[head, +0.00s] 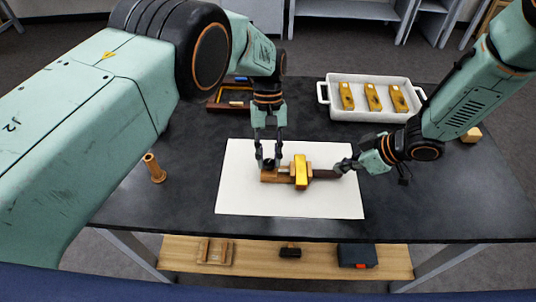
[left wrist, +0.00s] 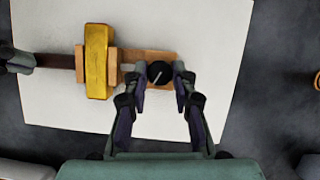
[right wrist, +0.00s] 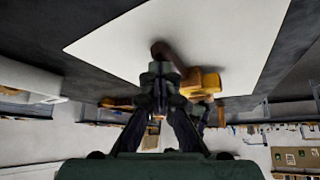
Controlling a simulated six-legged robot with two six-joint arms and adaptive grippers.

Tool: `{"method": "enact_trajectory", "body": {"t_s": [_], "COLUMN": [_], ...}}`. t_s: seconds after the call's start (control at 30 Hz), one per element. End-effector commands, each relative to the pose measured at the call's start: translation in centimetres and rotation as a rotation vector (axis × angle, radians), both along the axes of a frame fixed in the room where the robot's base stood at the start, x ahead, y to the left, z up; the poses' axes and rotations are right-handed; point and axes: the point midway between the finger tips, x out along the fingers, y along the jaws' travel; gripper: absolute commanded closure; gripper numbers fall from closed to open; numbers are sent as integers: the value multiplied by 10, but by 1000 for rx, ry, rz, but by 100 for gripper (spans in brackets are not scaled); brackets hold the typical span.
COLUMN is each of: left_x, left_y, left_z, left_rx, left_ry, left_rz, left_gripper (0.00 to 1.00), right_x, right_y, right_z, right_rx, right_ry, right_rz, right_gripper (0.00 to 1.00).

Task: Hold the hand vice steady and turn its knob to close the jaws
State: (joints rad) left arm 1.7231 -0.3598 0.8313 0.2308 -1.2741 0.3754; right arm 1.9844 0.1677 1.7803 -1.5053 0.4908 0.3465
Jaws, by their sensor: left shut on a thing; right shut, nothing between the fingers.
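The wooden hand vice (head: 270,176) lies on a white sheet, with a dark handle (head: 326,174) to the right. A gold piece (head: 301,172) sits across it between its wooden jaws; it also shows in the left wrist view (left wrist: 97,62). The black knob (left wrist: 159,73) with a pale line is at the vice's left end. My left gripper (head: 268,163) comes down from above and is shut on the knob, one finger on each side. My right gripper (head: 345,165) is shut and empty at the handle's end. I cannot tell whether it touches the handle (right wrist: 168,54).
A white tray (head: 323,100) with three gold pieces stands at the back right. A wooden peg (head: 154,168) stands on the left of the dark table. A reddish frame (head: 217,106) lies behind my left gripper. The sheet's front part (head: 290,205) is clear.

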Motion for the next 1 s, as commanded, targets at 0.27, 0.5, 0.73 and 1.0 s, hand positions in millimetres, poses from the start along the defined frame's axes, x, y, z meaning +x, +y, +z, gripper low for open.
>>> {"method": "enact_trajectory", "body": {"t_s": [0.27, 0.5, 0.73, 1.0], "left_x": [0, 0, 0, 0], "left_y": [-1, -1, -1, -1], "left_z": [0, 0, 0, 0], "left_rx": [0, 0, 0, 1], "left_ry": [2, 5, 5, 5], "left_rz": [-113, -145, -147, -146], "left_gripper": [100, 100, 100, 63], "right_x": [-2, -2, -2, -2], "right_y": [0, -1, -1, -1], "right_z": [-2, -2, -2, -2], "right_rx": [-3, -3, -3, -3], "right_ry": [4, 4, 4, 5], "right_rz": [0, 0, 0, -1], "right_gripper": [100, 100, 100, 100]}}
